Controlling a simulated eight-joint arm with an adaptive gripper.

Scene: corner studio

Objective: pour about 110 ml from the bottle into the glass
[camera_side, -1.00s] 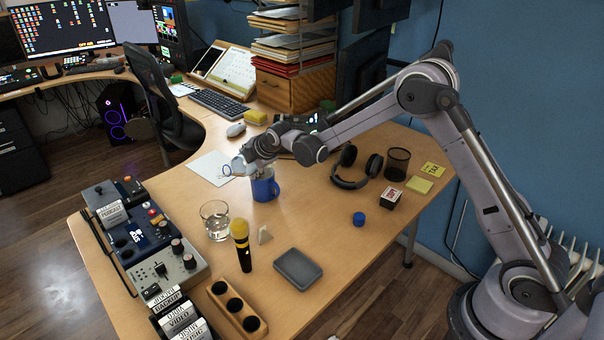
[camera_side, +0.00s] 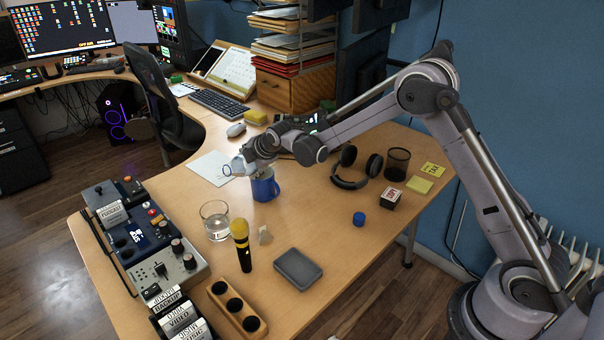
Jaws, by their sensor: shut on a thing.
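My gripper (camera_side: 249,160) is shut on the clear bottle (camera_side: 234,167), which is small in view and partly hidden by the gripper. The bottle lies tilted far over, its visible end pointing left, above the table and up and to the right of the glass. The glass (camera_side: 215,222) is a clear tumbler standing upright on the table, with some clear liquid low in it. I cannot make out a stream between bottle and glass. A blue cap (camera_side: 359,219) lies on the table to the right.
A blue mug (camera_side: 265,188) stands just below my gripper. A yellow-topped microphone (camera_side: 241,245) stands close right of the glass, near a small pale wedge (camera_side: 264,235). A control panel (camera_side: 150,240) lies left; a grey case (camera_side: 298,268) lies in front. Headphones (camera_side: 352,170) lie behind right.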

